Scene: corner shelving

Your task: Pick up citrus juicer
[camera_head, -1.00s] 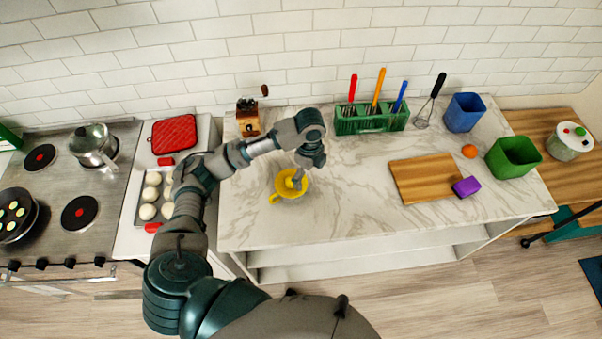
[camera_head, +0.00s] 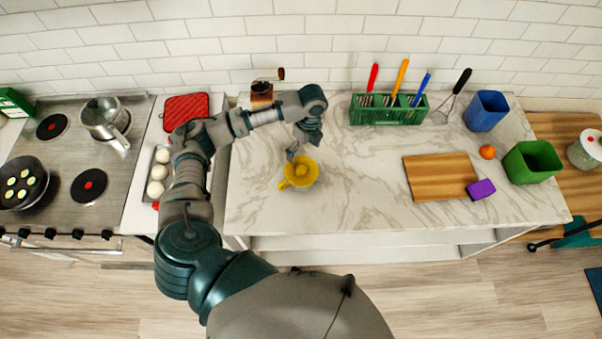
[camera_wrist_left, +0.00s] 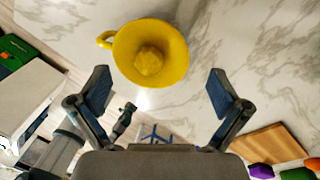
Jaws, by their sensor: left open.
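The yellow citrus juicer (camera_head: 290,184) stands upright on the marble counter, left of its middle, with its handle toward the front left. It also shows whole in the left wrist view (camera_wrist_left: 178,50), with its ribbed cone facing the camera. My left gripper (camera_head: 301,150) is open and empty just behind the juicer in the head view. In the left wrist view, its two fingers (camera_wrist_left: 158,82) are spread wide and the juicer lies beyond them, not between the pads. My right gripper is not in view.
A coffee grinder (camera_head: 261,93) stands behind my left arm. A green utensil rack (camera_head: 388,114) is at the back. A wooden board (camera_head: 436,178), purple block (camera_head: 481,189), orange (camera_head: 487,152) and green bin (camera_head: 532,163) are to the right. The counter right of the juicer is clear.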

